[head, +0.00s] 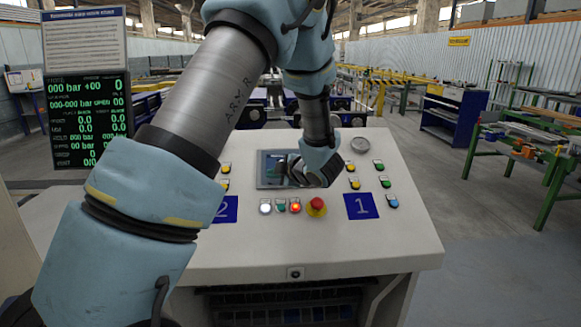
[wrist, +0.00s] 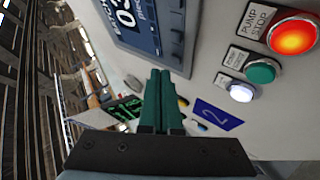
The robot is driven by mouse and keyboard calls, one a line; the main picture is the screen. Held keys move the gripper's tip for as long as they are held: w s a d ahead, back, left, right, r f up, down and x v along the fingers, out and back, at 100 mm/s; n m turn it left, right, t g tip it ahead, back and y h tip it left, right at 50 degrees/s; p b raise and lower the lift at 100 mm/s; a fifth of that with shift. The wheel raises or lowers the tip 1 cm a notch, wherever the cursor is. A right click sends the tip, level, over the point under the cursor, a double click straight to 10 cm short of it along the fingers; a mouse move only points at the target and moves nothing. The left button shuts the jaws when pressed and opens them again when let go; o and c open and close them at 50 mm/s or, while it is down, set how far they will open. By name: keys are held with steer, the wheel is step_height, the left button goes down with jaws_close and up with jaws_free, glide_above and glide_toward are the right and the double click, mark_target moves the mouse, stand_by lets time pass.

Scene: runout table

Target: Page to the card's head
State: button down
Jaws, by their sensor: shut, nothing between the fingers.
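A screen (head: 268,170) is set in the sloped console and is partly hidden by my gripper in the head view. In the wrist view the screen (wrist: 150,22) shows a large figure, cut off by the frame. A white card (head: 85,40) with a dark heading strip stands at the back left; its text is too small to read. My gripper (head: 285,171) is over the screen area. In the wrist view its green fingers (wrist: 160,76) are together and empty, overlapping the screen's edge. I cannot tell whether they touch it.
A black board (head: 88,118) with green readings hangs under the card. The console holds a lit red PUMP STOP button (wrist: 294,36), a green button (wrist: 261,72), a white button (wrist: 241,92), a red mushroom knob (head: 316,206) and blue plates 2 (head: 226,209) and 1 (head: 361,206).

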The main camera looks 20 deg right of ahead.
steer(key=shift+r, duration=0.1)
steer(key=shift+s+a+r+p, duration=0.1)
steer(key=shift+s+r+p, duration=0.4)
steer(key=shift+r, duration=0.35)
steer(key=shift+s+a+r+p, duration=0.1)
steer(key=shift+s+r+p, duration=0.2)
steer(key=shift+r+p, duration=0.5)
steer(key=shift+s+a+r+p, duration=0.1)
steer(key=shift+s+r+p, duration=0.3)
steer(key=shift+r, duration=0.55)
stand_by(1.0)
